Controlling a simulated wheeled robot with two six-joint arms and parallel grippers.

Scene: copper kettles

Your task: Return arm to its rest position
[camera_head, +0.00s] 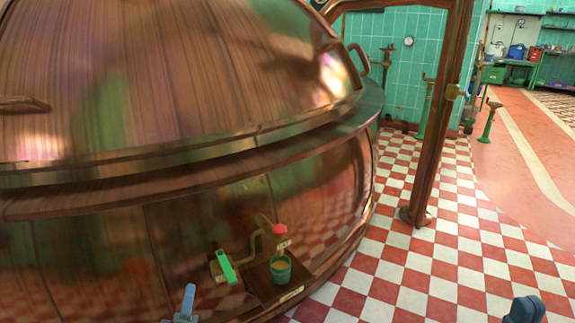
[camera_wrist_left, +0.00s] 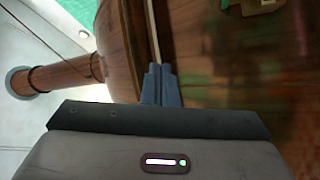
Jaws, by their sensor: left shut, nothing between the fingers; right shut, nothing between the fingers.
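My left gripper (camera_head: 188,294) shows at the bottom of the head view, in front of the lower wall of the big copper kettle (camera_head: 90,250). In the left wrist view its two blue-grey fingers (camera_wrist_left: 161,70) are together with nothing between them. My right gripper (camera_head: 526,309) is at the bottom right corner of the head view, over the tiled floor; it is shut and empty, and only a dark part of it shows. The rest of both arms is out of the head view.
A tap with a green lever (camera_head: 226,268) and a red knob (camera_head: 279,229) sits on the kettle's wall. A green cup (camera_head: 280,268) with amber contents stands on a small wooden shelf (camera_head: 262,288). A copper post (camera_head: 440,130) stands to the right. The checkered floor (camera_head: 440,250) is clear.

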